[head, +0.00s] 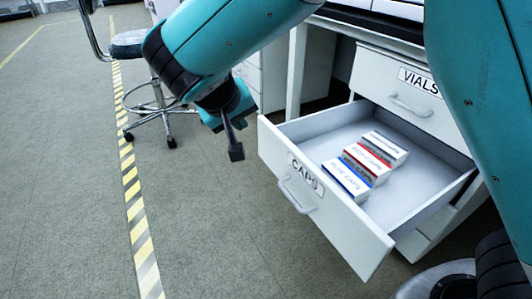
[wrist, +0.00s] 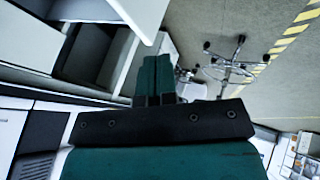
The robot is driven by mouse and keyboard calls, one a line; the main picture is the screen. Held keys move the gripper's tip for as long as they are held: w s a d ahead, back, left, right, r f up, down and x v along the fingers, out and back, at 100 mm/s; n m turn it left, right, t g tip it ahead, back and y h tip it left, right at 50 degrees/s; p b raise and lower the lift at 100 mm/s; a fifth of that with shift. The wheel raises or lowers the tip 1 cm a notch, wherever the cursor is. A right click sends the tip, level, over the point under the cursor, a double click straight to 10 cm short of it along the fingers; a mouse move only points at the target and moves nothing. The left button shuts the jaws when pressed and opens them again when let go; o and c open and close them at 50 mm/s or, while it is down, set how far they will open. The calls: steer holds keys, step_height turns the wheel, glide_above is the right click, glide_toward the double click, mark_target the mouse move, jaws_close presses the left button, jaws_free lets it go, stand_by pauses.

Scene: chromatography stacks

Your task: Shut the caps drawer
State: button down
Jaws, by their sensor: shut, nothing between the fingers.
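The caps drawer (head: 325,222) is pulled well out of the white cabinet in the head view. Its front carries a CAPS label and a bar handle (head: 297,197). Inside lie three small boxes (head: 367,163) with blue, red and grey markings. My gripper (head: 236,152) is shut and empty. In the picture it hangs just left of the drawer front's upper left corner, apart from the handle. In the wrist view the closed fingers (wrist: 154,82) point away from the camera, and no drawer label or handle shows there.
The VIALS drawer (head: 404,97) above is shut. A lab stool (head: 150,85) stands on the floor at the back left, beside a yellow-striped floor line (head: 133,195). The grey floor (head: 190,220) left of the drawer is clear.

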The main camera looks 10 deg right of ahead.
steer(key=b, duration=0.6)
glide_toward(270, 137)
step_height(270, 137, down, 6)
steer(key=w+a, duration=0.2)
steer(key=shift+w+d+r+b, duration=0.1)
steer(key=shift+d+r+b, duration=0.15)
steer(key=shift+d, duration=0.35)
steer(key=shift+w+d+r+b, duration=0.1)
steer(key=shift+d+r+b, duration=0.15)
steer(key=shift+d, duration=0.4)
steer(key=shift+w+d+r+b, duration=0.1)
steer(key=shift+d+r+b, duration=0.15)
steer(key=shift+d, duration=0.35)
steer(key=shift+d, duration=0.1)
